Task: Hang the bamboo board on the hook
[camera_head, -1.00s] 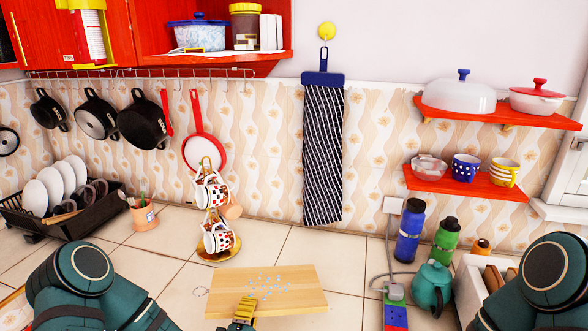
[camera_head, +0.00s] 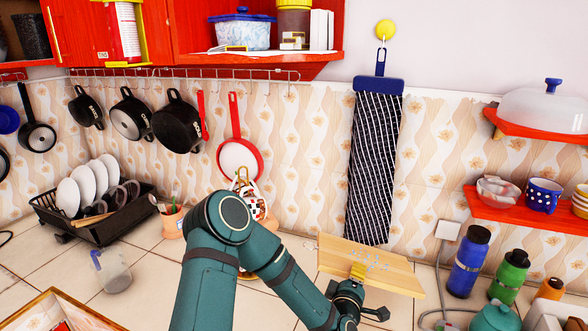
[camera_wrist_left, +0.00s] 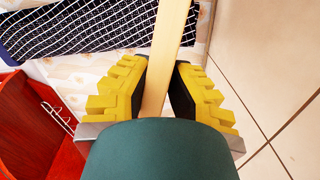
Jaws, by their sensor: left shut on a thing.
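The bamboo board (camera_head: 395,268) is a pale wooden rectangle with small blue marks, at the lower middle right of the head view. It appears tilted and raised, in front of the wall below the striped cloth. My left gripper (camera_head: 358,272) is shut on its near edge. In the left wrist view, the board (camera_wrist_left: 168,45) shows edge-on between the yellow fingers of my left gripper (camera_wrist_left: 158,85). A hook rail (camera_head: 190,73) runs under the red cabinet, with several hooks. My right gripper is out of view.
Pans, including a red one (camera_head: 239,160), hang from the rail. The striped cloth (camera_head: 374,165) hangs from a yellow knob. A mug stand (camera_head: 250,205) is partly behind my left arm. Bottles (camera_head: 468,262) stand at right, and a dish rack (camera_head: 100,215) at left.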

